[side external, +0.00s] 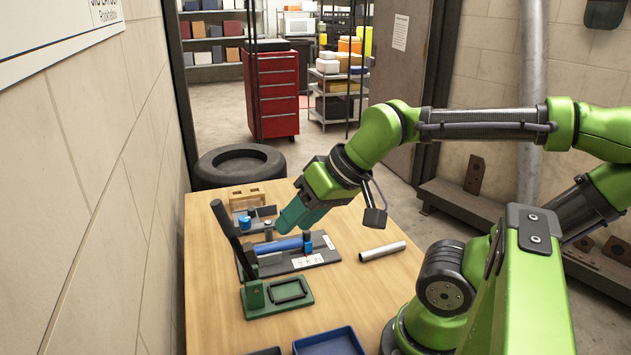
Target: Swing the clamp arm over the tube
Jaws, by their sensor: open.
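A blue tube (280,245) lies across a dark fixture plate (322,252) on the wooden table. A small blue upright part (307,241) stands at its right end. A long dark lever (227,232) rises, tilted, from a green base (254,297) at the front left; whether this or a part by the tube is the clamp arm I cannot tell. My gripper (287,222), with teal fingers, is open and points down-left just above and behind the tube. Its fingers partly cover the fixture behind. I see nothing held, and contact with the grey post (268,229) is unclear.
A loose silver tube (382,251) lies on the table right of the plate. A wooden block (247,197) stands at the back, near a blue knob (244,223). A blue tray (329,342) is at the front edge. The wall runs close along the left; the right tabletop is fairly clear.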

